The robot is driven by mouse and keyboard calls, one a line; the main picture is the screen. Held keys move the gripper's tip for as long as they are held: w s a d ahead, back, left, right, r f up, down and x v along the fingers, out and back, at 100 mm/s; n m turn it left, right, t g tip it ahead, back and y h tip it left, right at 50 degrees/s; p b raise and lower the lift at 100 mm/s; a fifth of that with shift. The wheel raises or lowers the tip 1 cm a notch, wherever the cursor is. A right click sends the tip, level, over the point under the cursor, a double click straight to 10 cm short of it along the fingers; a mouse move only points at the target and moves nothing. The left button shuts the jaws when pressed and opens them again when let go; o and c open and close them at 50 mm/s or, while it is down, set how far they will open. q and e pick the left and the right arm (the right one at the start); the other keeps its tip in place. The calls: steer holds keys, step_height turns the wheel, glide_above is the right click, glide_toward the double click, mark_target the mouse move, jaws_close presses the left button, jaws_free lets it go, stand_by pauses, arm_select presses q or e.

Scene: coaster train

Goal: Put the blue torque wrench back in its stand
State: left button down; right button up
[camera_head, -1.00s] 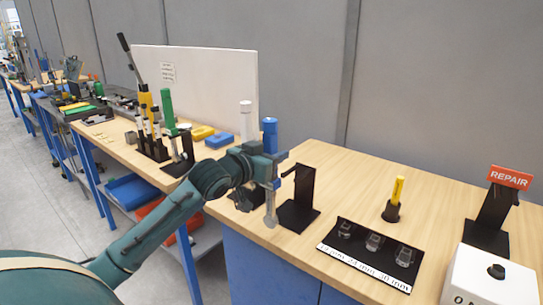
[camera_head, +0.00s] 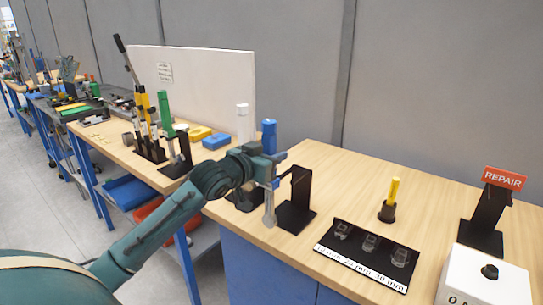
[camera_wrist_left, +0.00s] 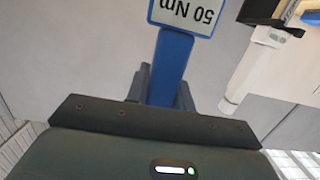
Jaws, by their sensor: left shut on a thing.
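The blue torque wrench (camera_head: 269,135) hangs upright, blue handle up and grey head down, in my left gripper (camera_head: 271,172). In the left wrist view, the gripper's fingers are shut on the blue shaft (camera_wrist_left: 170,65), below a white "50 Nm" label. An empty black stand (camera_head: 295,205) stands on the bench just right of the wrench. They look close together; I cannot tell whether they touch. My right gripper is not in view.
A white-handled wrench (camera_head: 243,120) stands behind my gripper, and a green-handled one (camera_head: 166,112) farther left. To the right are a black socket tray (camera_head: 335,248), a yellow-handled tool (camera_head: 393,190), a REPAIR stand (camera_head: 487,215) and a white box (camera_head: 485,280). Bare wood lies behind the empty stand.

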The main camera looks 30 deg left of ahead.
arm_select(q)
steer(key=shift+w+d+r+p, duration=0.15)
steer(key=shift+w+p, duration=0.25)
steer(key=shift+w, duration=0.75)
steer(key=shift+w+d+r+p, duration=0.1)
steer(key=shift+w+p, duration=0.25)
steer(key=shift+w, duration=1.75)
steer(key=shift+w+d+p, duration=0.1)
steer(key=shift+w+p, duration=0.3)
steer(key=shift+w, duration=1.15)
steer(key=shift+p, duration=0.35)
steer(key=shift+f+b, duration=0.35)
steer(key=shift+f, duration=0.55)
stand_by(0.4)
